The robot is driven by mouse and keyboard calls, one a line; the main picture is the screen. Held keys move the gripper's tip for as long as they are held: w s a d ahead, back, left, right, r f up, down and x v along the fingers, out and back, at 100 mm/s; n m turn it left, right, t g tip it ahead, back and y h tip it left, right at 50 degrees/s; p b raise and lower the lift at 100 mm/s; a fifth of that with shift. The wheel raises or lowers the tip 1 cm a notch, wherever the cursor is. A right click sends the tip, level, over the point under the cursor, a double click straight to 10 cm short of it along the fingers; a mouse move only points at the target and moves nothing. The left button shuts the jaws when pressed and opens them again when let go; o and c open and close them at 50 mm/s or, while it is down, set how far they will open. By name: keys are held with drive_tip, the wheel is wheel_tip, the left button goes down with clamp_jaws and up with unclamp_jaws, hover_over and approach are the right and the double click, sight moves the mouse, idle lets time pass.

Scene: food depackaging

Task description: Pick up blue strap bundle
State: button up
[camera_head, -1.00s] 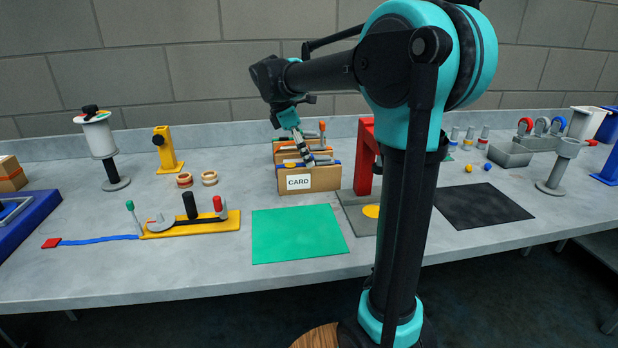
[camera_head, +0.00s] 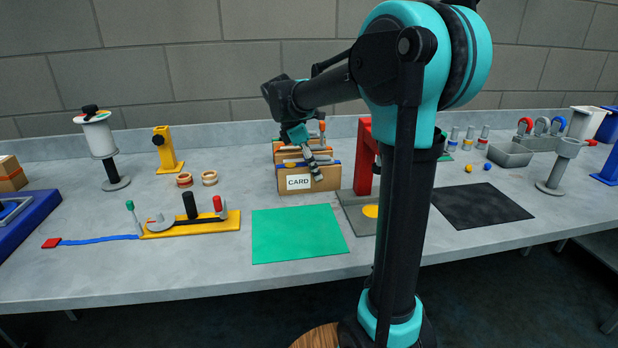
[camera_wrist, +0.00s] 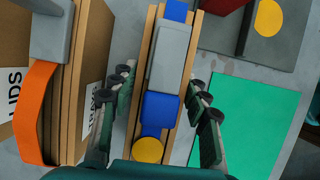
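The blue strap bundle (camera_wrist: 160,112) is a narrow cardboard stack with a blue strap, a grey buckle and a yellow disc along its top. In the head view, it is the front bundle, with a white CARD label (camera_head: 299,182). My gripper (camera_wrist: 160,84) is open, one finger on each side of this bundle, with a visible gap on at least the right side. In the head view, my gripper (camera_head: 317,170) is at the bundle's top and partly hides it. I cannot tell how far down the fingers reach.
A bundle with an orange strap (camera_wrist: 38,105) stands close on the left in the wrist view. A red frame (camera_head: 365,160) on a grey base stands right of the bundles. A flat green mat (camera_head: 300,234) lies clear in front.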

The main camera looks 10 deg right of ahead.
clamp_jaws()
